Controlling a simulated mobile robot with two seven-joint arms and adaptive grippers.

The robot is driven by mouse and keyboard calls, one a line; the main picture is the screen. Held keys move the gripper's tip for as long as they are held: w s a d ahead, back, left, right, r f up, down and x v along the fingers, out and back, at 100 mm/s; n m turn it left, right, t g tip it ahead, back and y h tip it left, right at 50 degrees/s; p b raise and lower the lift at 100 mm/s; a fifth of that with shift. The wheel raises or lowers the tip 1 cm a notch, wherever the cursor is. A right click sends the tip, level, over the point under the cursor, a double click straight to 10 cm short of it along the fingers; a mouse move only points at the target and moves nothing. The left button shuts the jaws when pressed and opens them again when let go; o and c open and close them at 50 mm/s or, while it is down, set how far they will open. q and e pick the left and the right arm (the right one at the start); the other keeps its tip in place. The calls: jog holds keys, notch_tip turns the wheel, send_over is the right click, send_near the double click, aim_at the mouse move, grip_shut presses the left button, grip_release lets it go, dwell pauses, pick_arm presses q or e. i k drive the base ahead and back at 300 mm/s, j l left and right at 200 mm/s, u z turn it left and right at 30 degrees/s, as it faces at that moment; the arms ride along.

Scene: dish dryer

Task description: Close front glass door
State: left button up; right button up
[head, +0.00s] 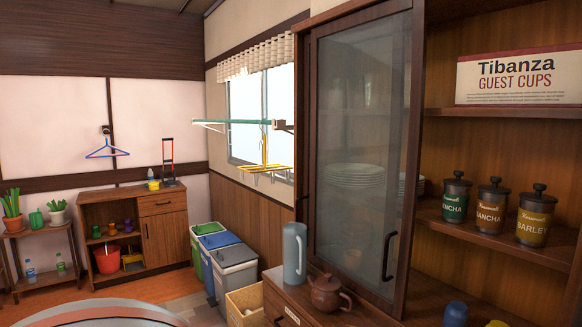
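The front glass door (362,150) has a dark wooden frame around a dull glass pane. It stands upright on the right half of the head view and covers the left part of the wooden cabinet. A black vertical handle (389,257) is on its lower right frame. To the right of the door the cabinet is open, and its shelves show bare of glass. White stacked plates (355,176) show through the pane and stick out slightly past its right edge. Neither of my grippers is in view, so nothing is seen touching the door.
A grey-blue jug (294,252) and a brown teapot (326,292) stand on the counter before the door. Several lidded canisters (491,205) and a guest cups box (520,78) sit on the open shelves. Bins (234,268) stand on the floor left of the counter.

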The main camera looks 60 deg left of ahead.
aim_at(395, 308)
jog(key=u, duration=1.4)
jog(key=j, duration=0.35)
